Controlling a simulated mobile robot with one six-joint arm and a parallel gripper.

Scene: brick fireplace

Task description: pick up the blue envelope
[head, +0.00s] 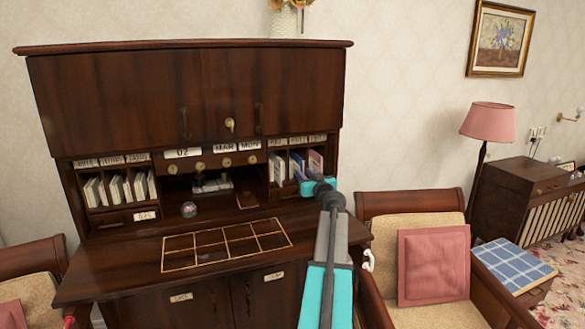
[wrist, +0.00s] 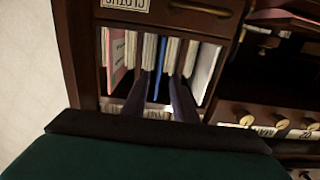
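The blue envelope (wrist: 157,88) stands on edge among pale envelopes in a cubby of the dark wooden desk, seen as a thin blue strip in the wrist view. My gripper (wrist: 162,76) has its two dark fingers apart, one on each side of the blue strip. The fingertips are at the mouth of the cubby; whether they touch any envelope I cannot tell. In the head view my gripper (head: 308,180) is in front of the right cubbies, and my arm hides part of them.
The desk top (head: 130,257) has a gold-lined grid (head: 226,245). A chair with a pink cushion (head: 433,265) stands to the right.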

